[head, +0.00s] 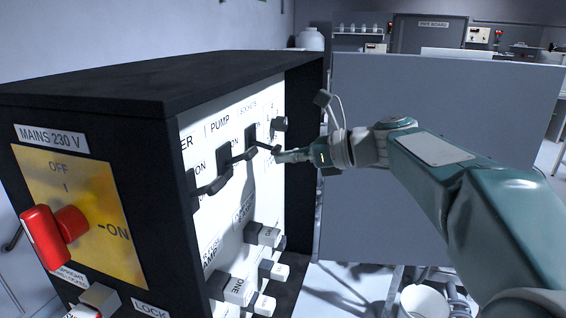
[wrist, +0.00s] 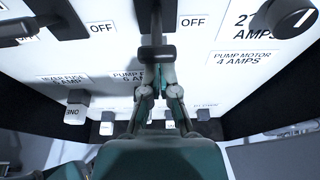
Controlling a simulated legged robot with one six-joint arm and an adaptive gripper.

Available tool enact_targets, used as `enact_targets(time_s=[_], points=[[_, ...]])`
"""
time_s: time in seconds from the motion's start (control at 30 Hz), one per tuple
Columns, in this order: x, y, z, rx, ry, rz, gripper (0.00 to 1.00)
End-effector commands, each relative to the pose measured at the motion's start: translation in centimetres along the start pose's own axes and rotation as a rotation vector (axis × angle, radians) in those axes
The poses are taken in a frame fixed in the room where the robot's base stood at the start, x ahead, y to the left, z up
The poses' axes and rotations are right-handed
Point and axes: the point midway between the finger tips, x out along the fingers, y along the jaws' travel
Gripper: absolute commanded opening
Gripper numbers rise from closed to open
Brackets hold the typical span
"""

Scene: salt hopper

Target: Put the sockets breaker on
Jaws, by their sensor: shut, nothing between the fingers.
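The sockets breaker is the black lever switch (head: 251,136) under the SOCKETS label on the white panel. Its lever sticks out from the panel toward my gripper. In the wrist view its dark handle (wrist: 155,53) is at the top centre, with an OFF label beside its mount. My gripper (head: 279,156) is just below and right of the lever's end in the head view. In the wrist view my gripper (wrist: 158,70) is shut and empty, its tips at the handle's lower edge. I cannot tell whether they touch it.
The pump breaker lever (head: 243,155) is just left, with another lever (head: 214,185) beyond it. A round knob (wrist: 291,16) is to the right. Several grey-white blocks (head: 239,289) stick out lower on the panel. A red mains switch (head: 47,235) is on the left face. A grey partition (head: 440,110) stands behind my arm.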

Motion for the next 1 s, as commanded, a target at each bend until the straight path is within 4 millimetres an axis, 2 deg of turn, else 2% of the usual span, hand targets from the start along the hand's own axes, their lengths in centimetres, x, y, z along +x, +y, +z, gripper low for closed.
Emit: enact_targets(time_s=[0.27, 0.57, 1.0], points=[[-0.7, 0.0, 1.6, -0.005, 0.222, 0.000, 0.00], [-1.1, 0.0, 3.0, 0.000, 0.212, 0.001, 0.00], [-1.2, 0.0, 3.5, -0.001, 0.211, 0.001, 0.00]])
